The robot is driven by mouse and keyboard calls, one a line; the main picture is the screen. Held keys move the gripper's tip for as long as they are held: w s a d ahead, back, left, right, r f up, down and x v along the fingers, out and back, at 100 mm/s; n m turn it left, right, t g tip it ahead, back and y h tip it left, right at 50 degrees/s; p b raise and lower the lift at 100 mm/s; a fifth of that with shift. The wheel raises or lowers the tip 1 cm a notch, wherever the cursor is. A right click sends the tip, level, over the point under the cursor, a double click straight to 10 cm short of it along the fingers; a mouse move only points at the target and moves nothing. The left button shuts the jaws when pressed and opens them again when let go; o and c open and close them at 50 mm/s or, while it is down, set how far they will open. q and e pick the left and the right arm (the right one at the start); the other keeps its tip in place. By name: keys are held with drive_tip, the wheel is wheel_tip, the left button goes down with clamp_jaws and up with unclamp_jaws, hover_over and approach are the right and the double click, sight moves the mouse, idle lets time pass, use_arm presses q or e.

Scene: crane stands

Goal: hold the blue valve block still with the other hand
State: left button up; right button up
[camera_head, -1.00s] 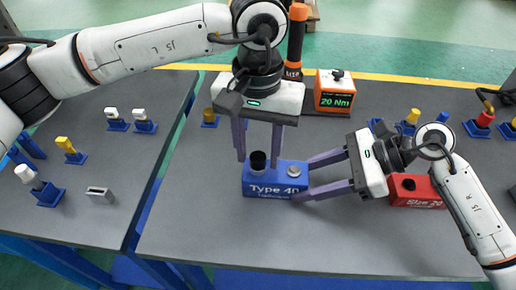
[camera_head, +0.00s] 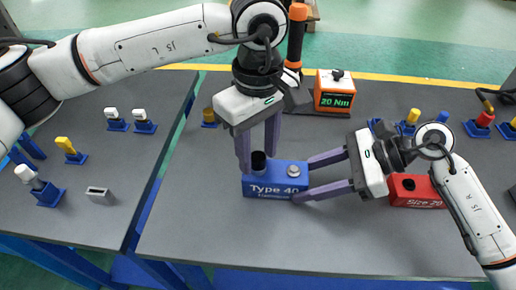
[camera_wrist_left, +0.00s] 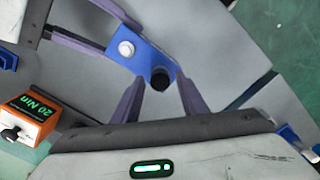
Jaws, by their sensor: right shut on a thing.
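The blue valve block (camera_head: 275,187), lettered "Type 40", lies on the dark table. It has a black cylinder (camera_head: 258,163) on its left end and a silver round fitting (camera_head: 293,170) on its right end. My right gripper (camera_head: 301,182) is shut on the right end of the block, one finger on each side. My left gripper (camera_head: 257,162) is above the left end, fingers pointing down. In the left wrist view its fingers (camera_wrist_left: 160,82) stand apart on either side of the black cylinder (camera_wrist_left: 160,77), with gaps showing.
A red block (camera_head: 415,192) lies right of my right gripper. An orange box (camera_head: 333,92) reading "20 Nm" stands behind, beside an upright dark tool (camera_head: 296,40). Several blue-based parts stand at the back right and on the left table (camera_head: 100,170). The front of the table is clear.

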use_arm(q)
drive_tip(key=n, duration=0.6)
idle(0.4)
clamp_jaws()
drive_tip(key=m, duration=0.5)
drive_tip(key=shift+m, duration=0.6)
drive_tip(key=m, duration=0.4)
